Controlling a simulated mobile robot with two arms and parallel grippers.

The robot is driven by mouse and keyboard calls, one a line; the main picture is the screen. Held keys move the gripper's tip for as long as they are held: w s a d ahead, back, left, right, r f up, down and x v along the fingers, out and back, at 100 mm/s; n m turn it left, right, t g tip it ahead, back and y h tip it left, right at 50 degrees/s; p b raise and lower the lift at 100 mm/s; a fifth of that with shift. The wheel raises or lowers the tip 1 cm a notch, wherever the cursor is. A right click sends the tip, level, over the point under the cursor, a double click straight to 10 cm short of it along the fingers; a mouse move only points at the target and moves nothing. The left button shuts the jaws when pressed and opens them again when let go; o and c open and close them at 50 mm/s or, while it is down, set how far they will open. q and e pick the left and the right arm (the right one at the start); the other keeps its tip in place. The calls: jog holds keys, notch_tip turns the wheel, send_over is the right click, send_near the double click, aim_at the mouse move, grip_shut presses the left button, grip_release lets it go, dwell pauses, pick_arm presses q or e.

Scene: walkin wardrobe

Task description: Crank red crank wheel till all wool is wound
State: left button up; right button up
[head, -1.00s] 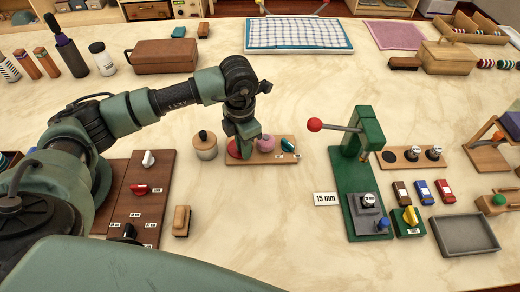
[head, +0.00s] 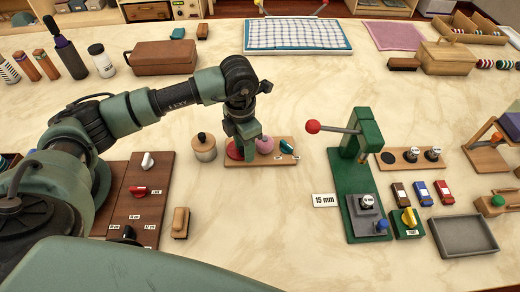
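A red crank wheel (head: 234,150) sits at the left end of a small wooden board (head: 265,160). It is partly hidden by my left gripper. A pink ball of wool (head: 265,145) sits right beside the gripper, with a teal piece (head: 287,145) further right. My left gripper (head: 249,155) points down at the right edge of the red wheel. I cannot tell whether its fingers are open or shut, or whether they hold a handle. No loose wool strand is clear at this size. My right gripper is not in view.
A round wooden pot with a dark knob (head: 203,148) stands just left of the board. A green lever press (head: 355,190) with a red-balled handle (head: 313,127) stands to the right. A brown board (head: 135,195) lies left.

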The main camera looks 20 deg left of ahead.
pick_arm(q)
notch_tip(320, 180, up, 7)
jog(key=p, duration=0.3)
jog(key=shift+f, duration=0.2)
jog(key=shift+f, duration=0.1)
dwell(0.3)
